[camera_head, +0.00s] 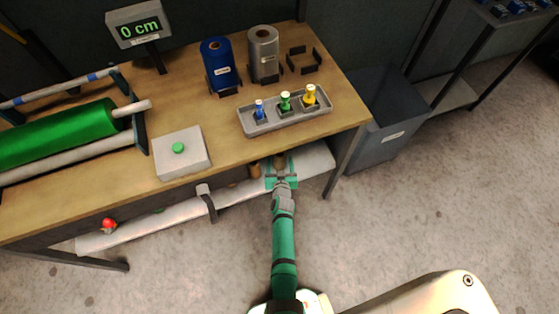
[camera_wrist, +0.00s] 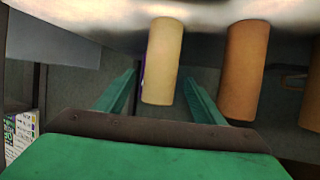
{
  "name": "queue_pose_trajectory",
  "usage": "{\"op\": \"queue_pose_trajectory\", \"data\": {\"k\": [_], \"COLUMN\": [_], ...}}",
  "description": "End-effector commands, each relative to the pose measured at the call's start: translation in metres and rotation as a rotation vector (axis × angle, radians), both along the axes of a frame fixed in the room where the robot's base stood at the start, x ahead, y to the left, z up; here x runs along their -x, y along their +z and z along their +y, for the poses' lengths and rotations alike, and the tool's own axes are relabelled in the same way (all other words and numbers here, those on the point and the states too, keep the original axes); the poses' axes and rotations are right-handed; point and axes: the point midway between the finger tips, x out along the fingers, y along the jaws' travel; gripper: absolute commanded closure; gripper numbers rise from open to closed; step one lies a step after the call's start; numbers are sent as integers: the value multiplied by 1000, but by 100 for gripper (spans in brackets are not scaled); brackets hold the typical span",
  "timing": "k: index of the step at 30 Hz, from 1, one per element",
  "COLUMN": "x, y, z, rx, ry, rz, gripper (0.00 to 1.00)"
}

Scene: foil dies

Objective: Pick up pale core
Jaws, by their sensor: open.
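The pale core (camera_wrist: 162,60) is a cream-coloured tube in the wrist view. It shows between the two green fingers of my gripper (camera_wrist: 160,88), with a visible gap on each side. My gripper is open and holds nothing. In the head view my gripper (camera_head: 281,178) is under the front edge of the workbench, at the long white shelf; there it largely hides whatever is between its fingers. A darker brown core (camera_wrist: 243,70) stands beside the pale core, to its right in the wrist view. A brown core also shows just left of my gripper in the head view (camera_head: 255,170).
The workbench (camera_head: 225,120) overhangs the white shelf (camera_head: 235,192). On it are a grey tray (camera_head: 290,122) with small coloured pieces, blue (camera_head: 217,65) and grey (camera_head: 263,52) rolls, and a green-button box (camera_head: 182,153). A grey bin (camera_head: 385,125) stands right. Floor in front is clear.

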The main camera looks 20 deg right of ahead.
Motion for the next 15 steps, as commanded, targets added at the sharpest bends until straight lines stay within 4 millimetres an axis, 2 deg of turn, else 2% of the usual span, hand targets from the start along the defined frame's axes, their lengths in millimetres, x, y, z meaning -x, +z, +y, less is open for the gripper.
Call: {"op": "queue_pose_trajectory", "data": {"k": [6,13,14,15], "x": [-11,-11,-11,-11], "y": [-4,-5,-5,-5], "z": [-4,-2,-2,-2], "rx": [2,1,1,1], "ry": [-1,2,2,2], "rz": [0,1,1,1], "gripper": [37,37,39,49]}}
